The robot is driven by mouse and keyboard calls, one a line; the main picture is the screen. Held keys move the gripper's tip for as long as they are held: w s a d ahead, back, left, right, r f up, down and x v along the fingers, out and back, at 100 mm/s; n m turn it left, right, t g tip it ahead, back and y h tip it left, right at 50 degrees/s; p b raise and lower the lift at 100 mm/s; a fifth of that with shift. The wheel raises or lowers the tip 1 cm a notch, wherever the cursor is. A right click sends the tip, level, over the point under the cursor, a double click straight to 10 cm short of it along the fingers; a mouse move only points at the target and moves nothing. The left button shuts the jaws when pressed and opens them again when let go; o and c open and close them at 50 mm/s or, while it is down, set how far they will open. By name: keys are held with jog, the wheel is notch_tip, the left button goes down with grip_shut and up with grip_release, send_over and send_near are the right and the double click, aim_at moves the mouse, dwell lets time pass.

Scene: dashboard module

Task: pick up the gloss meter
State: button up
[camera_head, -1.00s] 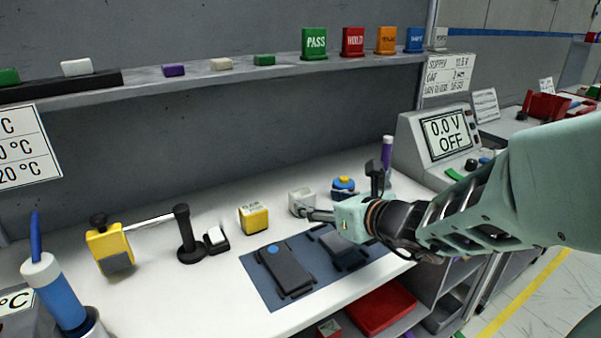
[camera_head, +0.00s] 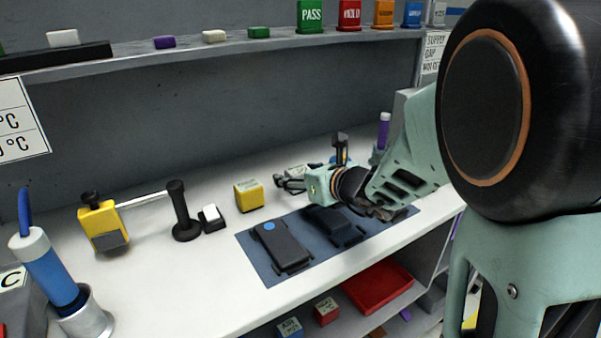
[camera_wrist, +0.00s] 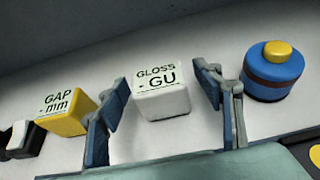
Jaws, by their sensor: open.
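The gloss meter (camera_wrist: 160,92) is a small white cube marked "GLOSS - GU", on the white bench in the wrist view. My gripper (camera_wrist: 165,108) is open, with one blue-grey finger to the left of the cube and one to the right. The cube stands between and slightly beyond the fingers, with gaps visible. In the head view my gripper (camera_head: 284,182) is low over the bench, and the gloss meter (camera_head: 297,170) is mostly hidden behind it.
A yellow "GAP mm" block (camera_wrist: 65,112) stands just left of the left finger. A blue round device with a yellow top (camera_wrist: 273,70) stands right of the right finger. A dark mat (camera_head: 262,262) with dark devices lies at the bench front.

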jog(key=c, duration=1.3)
jog(key=shift+r, duration=0.1)
jog(key=shift+c, duration=0.2)
